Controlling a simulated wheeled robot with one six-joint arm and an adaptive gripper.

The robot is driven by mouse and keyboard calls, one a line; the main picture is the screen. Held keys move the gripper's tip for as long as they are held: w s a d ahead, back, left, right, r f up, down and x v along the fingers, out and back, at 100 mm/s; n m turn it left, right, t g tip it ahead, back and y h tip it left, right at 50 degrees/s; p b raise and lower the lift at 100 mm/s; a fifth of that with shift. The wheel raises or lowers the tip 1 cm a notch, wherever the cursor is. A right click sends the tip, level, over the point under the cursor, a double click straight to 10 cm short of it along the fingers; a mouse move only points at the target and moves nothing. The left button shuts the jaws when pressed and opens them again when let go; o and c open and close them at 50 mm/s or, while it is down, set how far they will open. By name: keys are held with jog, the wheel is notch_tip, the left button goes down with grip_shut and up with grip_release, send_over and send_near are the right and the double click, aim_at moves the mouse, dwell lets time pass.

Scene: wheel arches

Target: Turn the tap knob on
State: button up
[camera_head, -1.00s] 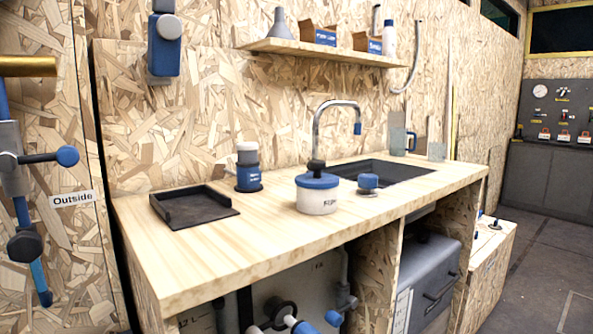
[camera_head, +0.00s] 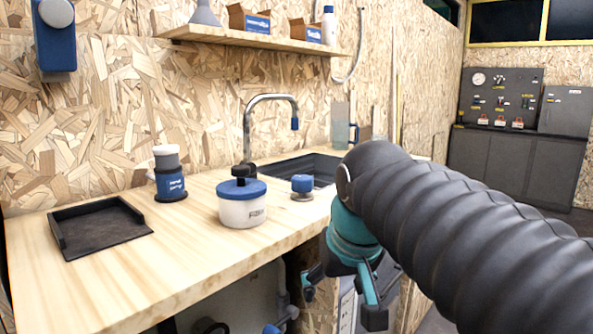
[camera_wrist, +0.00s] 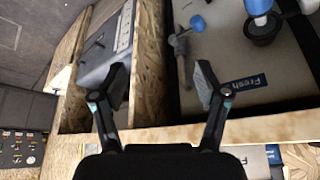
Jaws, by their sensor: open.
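A blue-topped round knob (camera_head: 302,186) stands on the counter at the front of the sink, beside a curved chrome tap (camera_head: 270,98) with a blue tip. I take it to be the tap knob. My gripper (camera_head: 341,303) is open and empty, at the counter's front edge, to the right of and lower than the knob. In the wrist view my open fingers (camera_wrist: 160,75) point into the space under the counter. That view shows a pale tank marked "Fresh" (camera_wrist: 235,60), a grey pipe fitting (camera_wrist: 181,45) and a blue knob (camera_wrist: 197,23). The counter knob is not seen there.
A white tub with a blue lid (camera_head: 243,205) stands left of the knob. A blue-and-grey container (camera_head: 170,176) and a black tray (camera_head: 95,228) are further left. The dark sink (camera_head: 322,168) lies behind the knob. A shelf (camera_head: 250,40) runs above.

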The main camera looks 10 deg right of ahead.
jog(key=p, duration=0.2)
send_near(303, 177)
jog(key=shift+g, duration=0.4)
jog(key=x, duration=0.9)
jog(key=shift+w+a+f, duration=0.1)
jog(key=shift+w+f, duration=0.05)
jog(key=shift+w, duration=0.2)
jog(key=c, duration=1.2)
jog(key=shift+o, duration=0.2)
